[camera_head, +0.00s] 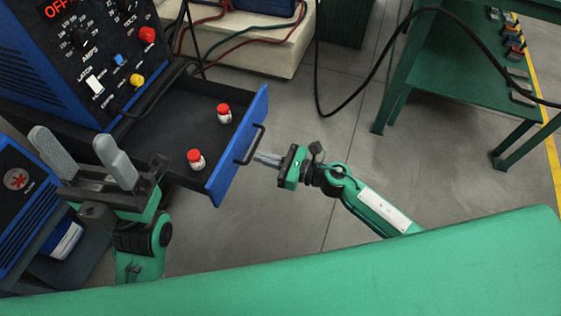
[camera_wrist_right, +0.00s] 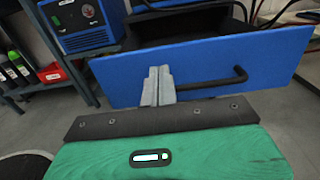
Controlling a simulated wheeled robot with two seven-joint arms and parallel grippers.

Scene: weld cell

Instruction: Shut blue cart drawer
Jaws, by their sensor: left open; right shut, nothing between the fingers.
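The blue cart drawer (camera_head: 228,150) stands pulled out, with a dark interior and a blue front panel. Its black bar handle (camera_head: 256,146) faces my right gripper. Two small red-capped white bottles (camera_head: 223,113) (camera_head: 196,160) stand inside. My right gripper (camera_head: 262,158) is shut and empty, its fingertips at the drawer front by the handle. In the right wrist view the shut fingers (camera_wrist_right: 157,86) point at the blue front panel (camera_wrist_right: 215,65), at the left end of the handle (camera_wrist_right: 215,82); I cannot tell if they touch. My left gripper (camera_head: 80,160) is open and empty, left of the drawer.
A blue machine with an OFF display (camera_head: 100,50) sits above the drawer. Another blue unit (camera_head: 25,200) stands at the left. A green table (camera_head: 450,60) is at the right, with a black cable (camera_head: 385,65) hanging near it. Grey floor (camera_head: 300,110) lies open right of the drawer.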

